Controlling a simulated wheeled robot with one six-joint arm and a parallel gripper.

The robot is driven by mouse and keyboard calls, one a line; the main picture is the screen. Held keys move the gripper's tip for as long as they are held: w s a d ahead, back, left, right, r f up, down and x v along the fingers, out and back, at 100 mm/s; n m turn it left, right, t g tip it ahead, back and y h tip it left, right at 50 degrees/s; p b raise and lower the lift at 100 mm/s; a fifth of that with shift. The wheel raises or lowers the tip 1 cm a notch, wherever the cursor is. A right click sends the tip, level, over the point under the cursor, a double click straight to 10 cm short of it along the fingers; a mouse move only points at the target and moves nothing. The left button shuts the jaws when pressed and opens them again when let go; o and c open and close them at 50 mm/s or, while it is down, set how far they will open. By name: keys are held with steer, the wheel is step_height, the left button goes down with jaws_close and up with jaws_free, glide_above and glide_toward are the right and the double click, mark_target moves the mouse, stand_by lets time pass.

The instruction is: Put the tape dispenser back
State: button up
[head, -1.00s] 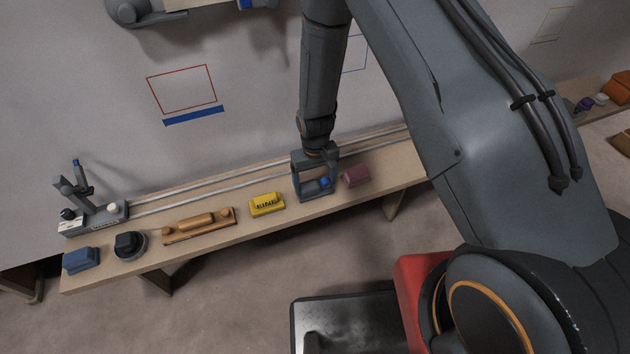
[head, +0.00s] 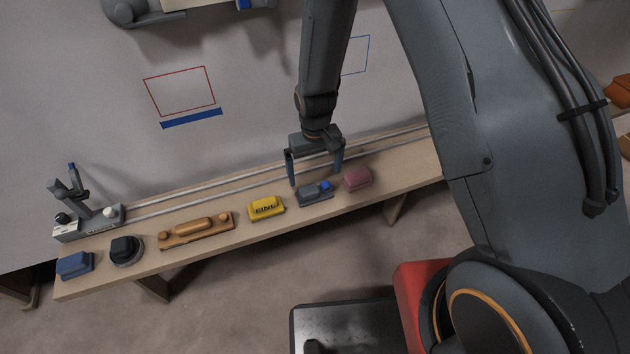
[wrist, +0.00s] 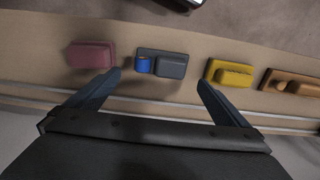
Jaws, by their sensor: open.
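The tape dispenser, which I take to be the grey block with a blue part (head: 315,195), sits on the wooden bench between a yellow block and a dull red block. It also shows in the wrist view (wrist: 172,66), with its blue part on the left there. My gripper (head: 315,178) is open and empty, its two fingers spread just behind and above the dispenser. In the wrist view the fingertips (wrist: 159,80) are apart, with the dispenser beyond them and nothing between them.
The bench (head: 240,226) also holds the yellow block (head: 266,208), the dull red block (head: 357,179), an orange-brown tool (head: 196,231), a dark round piece (head: 126,250), a blue block (head: 75,265) and a grey stand (head: 85,215). Metal rails (head: 190,195) run along its back.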

mark_target(315, 187)
steer(key=s+d+r+m, duration=0.1)
steer(key=s+d+r, duration=0.25)
steer(key=r, duration=0.45)
steer(key=s+d+r+m, duration=0.1)
steer(key=s+d+r, duration=0.1)
steer(key=d+r, duration=0.5)
steer(key=s+d+r+m+t, duration=0.1)
steer(key=s+d+r, duration=0.3)
steer(key=s+r, duration=0.4)
steer(key=shift+s+b, duration=0.4)
steer(key=shift+s, duration=0.65)
steer(key=shift+d, duration=0.1)
